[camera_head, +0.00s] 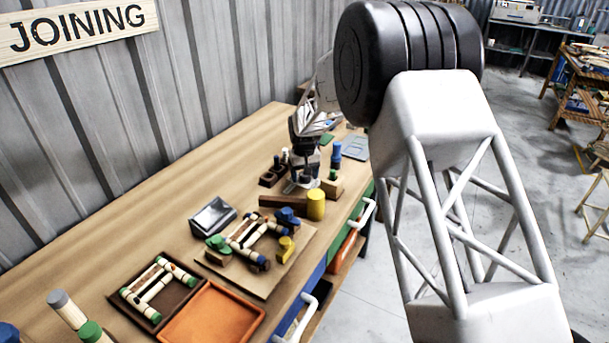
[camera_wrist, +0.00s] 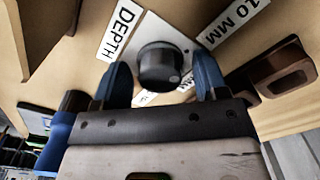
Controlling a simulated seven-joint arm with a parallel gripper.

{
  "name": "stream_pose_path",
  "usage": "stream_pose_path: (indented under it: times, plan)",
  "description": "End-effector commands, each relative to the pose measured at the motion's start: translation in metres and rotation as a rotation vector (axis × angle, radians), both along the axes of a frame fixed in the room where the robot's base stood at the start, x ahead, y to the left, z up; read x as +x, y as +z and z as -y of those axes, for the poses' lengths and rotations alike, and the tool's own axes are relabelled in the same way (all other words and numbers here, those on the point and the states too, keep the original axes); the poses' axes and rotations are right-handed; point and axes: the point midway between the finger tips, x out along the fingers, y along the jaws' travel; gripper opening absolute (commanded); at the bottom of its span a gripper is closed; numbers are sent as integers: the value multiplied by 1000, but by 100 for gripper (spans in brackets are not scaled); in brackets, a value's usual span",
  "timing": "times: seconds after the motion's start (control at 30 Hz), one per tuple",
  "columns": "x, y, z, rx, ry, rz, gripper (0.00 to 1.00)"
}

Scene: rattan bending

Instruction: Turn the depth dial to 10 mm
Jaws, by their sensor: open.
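The depth dial (camera_wrist: 158,63) is a round black knob on a pale plate (camera_wrist: 172,38) in the wrist view. A DEPTH label (camera_wrist: 121,28) is at its left and a 10 MM label (camera_wrist: 234,22) at its upper right. Another label below the knob is mostly hidden. A small light mark shows on the knob's lower right; I cannot tell for sure which label it points to. My gripper (camera_wrist: 161,72) is open, with one blue finger on each side of the knob; contact is unclear. In the head view my gripper is at the far bench end, where the dial cannot be made out.
Dark brown wooden blocks (camera_wrist: 285,68) stand right of the dial. A yellow cylinder (camera_head: 316,204) and a blue-topped piece (camera_head: 336,153) stand close to my gripper on the bench. An assembly board (camera_head: 215,263), an orange tray (camera_head: 213,316) and a dark parts tray (camera_head: 190,297) lie nearer.

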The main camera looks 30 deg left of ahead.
Motion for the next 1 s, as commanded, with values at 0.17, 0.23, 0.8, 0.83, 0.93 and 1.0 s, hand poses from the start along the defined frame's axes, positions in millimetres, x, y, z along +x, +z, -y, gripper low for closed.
stream_pose_path:
  times: [0.17,0.23,0.8,0.83,0.93,1.0]
  plan:
    - [0,1,0,1,0,1,67]
    - [0,3,0,1,0,1,67]
    - [0,63,0,1,0,1,67]
    - [0,66,0,1,0,1,67]
    - [0,73,0,1,0,1,67]
    - [0,76,0,1,0,1,67]
